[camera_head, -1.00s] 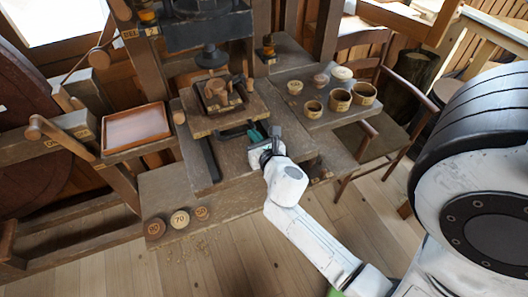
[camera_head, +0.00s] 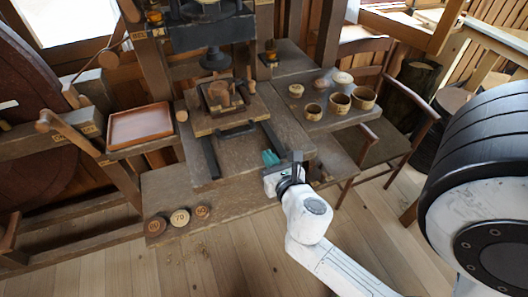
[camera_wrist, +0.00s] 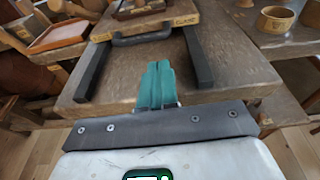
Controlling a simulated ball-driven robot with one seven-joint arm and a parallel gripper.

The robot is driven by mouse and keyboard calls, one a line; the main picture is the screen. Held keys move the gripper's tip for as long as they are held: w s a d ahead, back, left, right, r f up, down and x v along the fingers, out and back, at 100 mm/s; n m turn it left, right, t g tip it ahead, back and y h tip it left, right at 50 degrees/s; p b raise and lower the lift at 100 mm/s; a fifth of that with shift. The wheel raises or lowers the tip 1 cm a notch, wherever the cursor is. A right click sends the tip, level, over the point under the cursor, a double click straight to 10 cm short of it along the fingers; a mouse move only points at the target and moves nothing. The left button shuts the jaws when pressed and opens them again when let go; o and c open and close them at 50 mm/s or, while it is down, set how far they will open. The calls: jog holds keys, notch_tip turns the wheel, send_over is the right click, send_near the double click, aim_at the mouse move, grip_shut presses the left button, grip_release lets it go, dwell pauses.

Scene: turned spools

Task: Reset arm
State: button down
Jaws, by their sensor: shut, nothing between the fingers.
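My gripper (camera_head: 270,158) is at the right part of the wooden bench, short of the sliding board. Its teal fingers also show in the wrist view (camera_wrist: 157,84), pressed together with nothing between them. My white arm comes up from the lower right to it. The wooden bench (camera_head: 230,157) carries two dark rails, and a board (camera_head: 200,128) with a dark handle (camera_head: 237,131) sits at their far end. A wooden block piece (camera_head: 222,95) rests on that board under the dark press. In the wrist view the handle (camera_wrist: 140,38) is beyond my fingertips, apart from them.
A reddish-brown tray (camera_head: 139,125) stands at left. Several small turned bowls and lids, such as a cup (camera_head: 340,104), stand on the right-hand shelf, beside a wooden chair (camera_head: 385,140). Numbered discs (camera_head: 180,218) lie along the front ledge.

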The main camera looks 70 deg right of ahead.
jog(key=shift+v, duration=1.2)
notch_tip(320, 180, down, 8)
jog(key=s+a+m+g+y, duration=0.1)
jog(key=a+m+g+y, duration=0.3)
jog(key=m, duration=1.4)
jog(key=s+a+f+m+g+y, duration=0.1)
jog(key=a+f+m+g+y, duration=0.1)
jog(key=a, duration=0.4)
jog(key=s+a+f+m+g+y, duration=0.1)
jog(key=a+f+m+g+y, duration=0.1)
jog(key=a+m+y, duration=0.3)
jog(key=shift+s+a+f+m+g+y, duration=0.35)
jog(key=shift+a+m+g, duration=0.25)
jog(key=shift+m, duration=0.3)
jog(key=shift+w, duration=0.1)
